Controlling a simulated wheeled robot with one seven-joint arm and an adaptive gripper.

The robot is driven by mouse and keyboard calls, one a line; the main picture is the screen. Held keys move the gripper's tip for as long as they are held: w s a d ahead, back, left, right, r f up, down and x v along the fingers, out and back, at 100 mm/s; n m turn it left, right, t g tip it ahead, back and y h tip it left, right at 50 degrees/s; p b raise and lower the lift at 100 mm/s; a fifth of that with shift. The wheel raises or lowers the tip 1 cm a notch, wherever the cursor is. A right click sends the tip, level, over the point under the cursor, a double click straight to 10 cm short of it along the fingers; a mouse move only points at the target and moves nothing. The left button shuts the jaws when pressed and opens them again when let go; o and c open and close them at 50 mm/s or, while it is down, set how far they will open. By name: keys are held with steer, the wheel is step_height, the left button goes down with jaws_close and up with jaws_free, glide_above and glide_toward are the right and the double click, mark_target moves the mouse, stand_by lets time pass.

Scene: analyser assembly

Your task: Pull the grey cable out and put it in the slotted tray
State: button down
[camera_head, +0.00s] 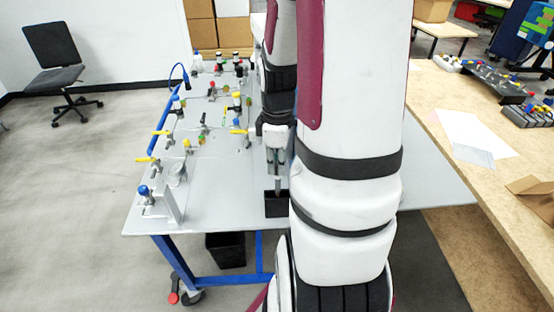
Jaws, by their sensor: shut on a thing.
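My gripper (275,168) points down over the near right part of the grey table, partly hidden by my arm. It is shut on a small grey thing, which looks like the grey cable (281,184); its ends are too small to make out. Right under it stands a small black open-topped box (275,207), which may be the slotted tray; I cannot make out slots. The held piece hangs at or just above the box's opening, and I cannot tell whether it touches.
The grey table (225,205) carries several valves and fittings with yellow, red and blue handles (154,160) on its left half. A blue cable loop (178,75) rises at the back left. A black bin (226,250) stands below. A wooden bench (440,110) is at right.

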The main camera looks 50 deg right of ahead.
mark_target(278, 190)
steer(key=shift+f+b, duration=1.15)
steer(key=shift+f, duration=2.45)
steer(key=c, duration=1.6)
jaws_free()
steer(key=shift+o, duration=0.2)
steer(key=shift+s+r+p, duration=0.1)
steer(key=shift+r+p, duration=2.55)
steer(key=shift+r, duration=0.85)
